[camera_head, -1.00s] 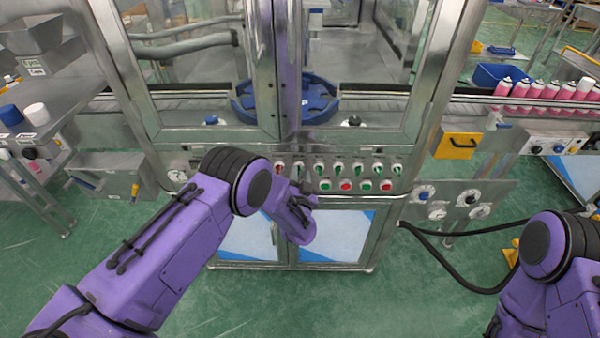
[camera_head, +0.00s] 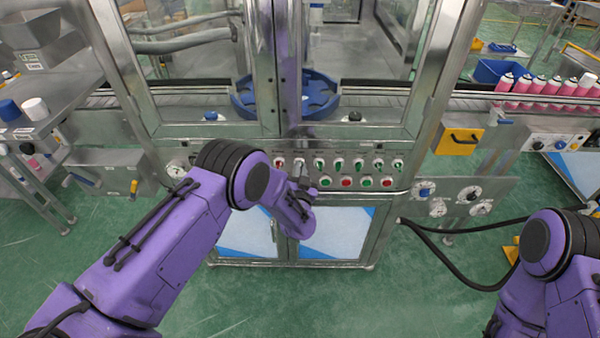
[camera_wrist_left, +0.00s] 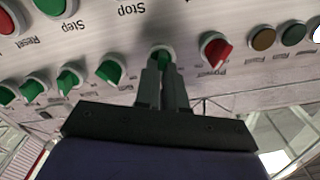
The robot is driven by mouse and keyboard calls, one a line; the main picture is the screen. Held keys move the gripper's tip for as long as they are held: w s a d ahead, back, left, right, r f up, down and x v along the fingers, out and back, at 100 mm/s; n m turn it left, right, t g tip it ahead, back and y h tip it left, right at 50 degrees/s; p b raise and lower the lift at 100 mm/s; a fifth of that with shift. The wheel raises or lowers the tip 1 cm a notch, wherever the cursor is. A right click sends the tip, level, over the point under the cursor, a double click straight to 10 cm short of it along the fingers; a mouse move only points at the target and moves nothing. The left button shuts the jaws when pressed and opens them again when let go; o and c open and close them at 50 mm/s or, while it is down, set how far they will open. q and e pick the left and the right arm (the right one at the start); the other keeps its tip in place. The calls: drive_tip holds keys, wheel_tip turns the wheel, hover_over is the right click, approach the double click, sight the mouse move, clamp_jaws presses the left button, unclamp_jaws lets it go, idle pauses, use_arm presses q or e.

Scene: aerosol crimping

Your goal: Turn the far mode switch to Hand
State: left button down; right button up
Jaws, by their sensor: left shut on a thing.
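A row of small selector switches runs along the top of the machine's control panel, with a red one (camera_head: 279,162) at the left and several green ones to its right. My left gripper (camera_head: 300,168) is at the second position from the left, its fingers covering the switch there. In the left wrist view, where the panel appears upside down, the fingers (camera_wrist_left: 163,72) are shut on a green switch knob (camera_wrist_left: 163,54). The red power switch (camera_wrist_left: 214,50) is beside it, apart from the fingers. Labels for the mode positions are not readable. My right gripper is not in view.
Red and green push buttons (camera_head: 346,182) sit below the switches. A glazed cabinet with steel frames rises behind the panel. A conveyor with pink cans (camera_head: 540,88) is at the right. A black hose (camera_head: 450,270) crosses the green floor.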

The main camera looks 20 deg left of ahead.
use_arm(q)
drive_tip(key=n+b, duration=0.2)
drive_tip(key=n, duration=0.1)
drive_tip(key=n+b, duration=0.1)
drive_tip(key=n, duration=0.2)
drive_tip(key=n+b, duration=0.2)
drive_tip(key=n, duration=0.2)
drive_tip(key=shift+s+a+f+b, duration=0.1)
drive_tip(key=shift+a+b, duration=0.2)
drive_tip(key=shift+b, duration=0.05)
drive_tip(key=shift+n, duration=0.3)
drive_tip(key=c, duration=1.2)
unclamp_jaws()
